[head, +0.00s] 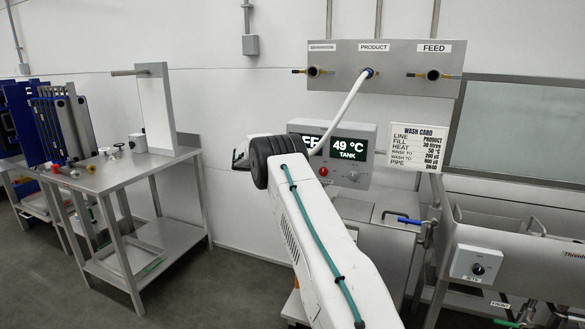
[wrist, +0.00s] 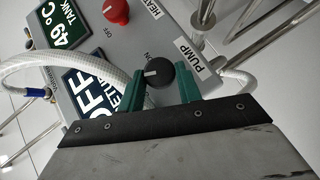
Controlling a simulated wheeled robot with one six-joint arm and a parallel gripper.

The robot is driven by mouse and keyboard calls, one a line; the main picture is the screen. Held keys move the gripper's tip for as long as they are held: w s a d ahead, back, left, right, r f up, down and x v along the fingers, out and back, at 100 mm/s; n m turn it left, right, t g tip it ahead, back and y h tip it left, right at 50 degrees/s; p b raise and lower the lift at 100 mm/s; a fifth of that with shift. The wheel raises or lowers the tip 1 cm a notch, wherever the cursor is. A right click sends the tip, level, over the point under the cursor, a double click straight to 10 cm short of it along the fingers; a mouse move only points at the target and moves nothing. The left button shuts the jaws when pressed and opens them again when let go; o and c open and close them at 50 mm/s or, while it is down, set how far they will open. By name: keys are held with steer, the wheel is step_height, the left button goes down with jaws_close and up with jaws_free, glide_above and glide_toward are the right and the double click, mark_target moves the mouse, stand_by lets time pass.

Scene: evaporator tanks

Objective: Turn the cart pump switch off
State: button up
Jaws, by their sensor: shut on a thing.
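The pump switch is a round black knob (wrist: 160,74) with a white pointer line, on the grey control box beside a PUMP label (wrist: 196,61). An ON mark shows at its edge; the pointer lies roughly across the picture. My gripper (wrist: 162,84) has its green fingers on both sides of the knob and is shut on it. In the head view the control box (head: 368,140) shows a 49 °C TANK display, and my arm hides the knob and fingers. A second display (wrist: 95,95) reads OFF in the wrist view.
A red knob (wrist: 116,11) marked HEAT sits close to the pump knob. A white braided hose (wrist: 100,66) curves past the box and runs up to the PRODUCT port (head: 368,73). A steel table (head: 120,175) stands at left, with open floor before it.

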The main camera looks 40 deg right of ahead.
steer(key=n+g+h, duration=0.1)
steer(key=n+h, duration=0.1)
steer(key=shift+w+a+f+n+g+h, duration=0.1)
steer(key=shift+f+n+g+h, duration=0.25)
steer(key=shift+n+g+h, duration=0.05)
stand_by(0.5)
steer(key=o, duration=0.9)
steer(key=shift+o, duration=0.2)
steer(key=v, duration=0.7)
steer(key=shift+w+a, duration=0.15)
steer(key=shift+a, duration=0.2)
